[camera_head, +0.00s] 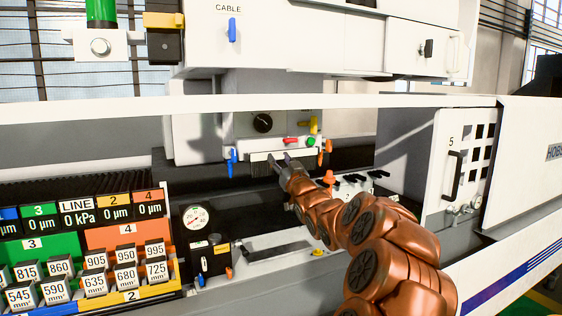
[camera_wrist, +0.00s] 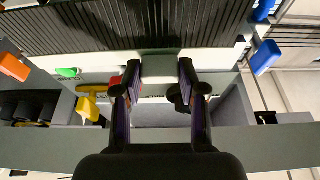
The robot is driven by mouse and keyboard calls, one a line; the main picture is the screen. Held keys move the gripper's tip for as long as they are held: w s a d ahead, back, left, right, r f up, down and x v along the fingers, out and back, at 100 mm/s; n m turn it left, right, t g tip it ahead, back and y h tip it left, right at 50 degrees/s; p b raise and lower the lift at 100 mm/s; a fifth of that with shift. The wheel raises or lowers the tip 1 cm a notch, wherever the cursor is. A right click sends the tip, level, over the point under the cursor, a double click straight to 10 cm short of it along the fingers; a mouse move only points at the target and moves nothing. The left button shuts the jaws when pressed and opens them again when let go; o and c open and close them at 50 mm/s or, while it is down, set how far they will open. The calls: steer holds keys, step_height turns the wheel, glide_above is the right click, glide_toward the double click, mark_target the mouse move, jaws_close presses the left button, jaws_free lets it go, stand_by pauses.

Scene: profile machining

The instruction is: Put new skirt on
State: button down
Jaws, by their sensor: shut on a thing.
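My gripper (camera_head: 284,165) reaches into the machine's opening, below the panel with the dial. In the wrist view my gripper (camera_wrist: 158,80) has its two fingers on either side of a grey block (camera_wrist: 160,66), which joins a wide, dark, ribbed skirt (camera_wrist: 110,25). The skirt extends past both fingers at the top of that view. In the head view, the dark ribbed skirt (camera_head: 263,168) shows partly at the fingertips, under the panel; the fingers and arm hide some of it. I cannot tell whether it touches its mount.
The panel holds a black dial (camera_head: 262,123), a red knob (camera_head: 291,140), a green knob (camera_head: 311,141) and a yellow handle (camera_head: 314,125). A blue lever (camera_head: 232,162) hangs left of the gripper. A round gauge (camera_head: 195,217) and an orange knob (camera_head: 329,178) stand nearby.

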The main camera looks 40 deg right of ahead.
steer(key=shift+w+d, duration=0.2)
steer(key=shift+w, duration=0.35)
stand_by(1.4)
steer(key=c, duration=0.6)
jaws_free()
steer(key=shift+s, duration=0.1)
steer(key=shift+v, duration=5.95)
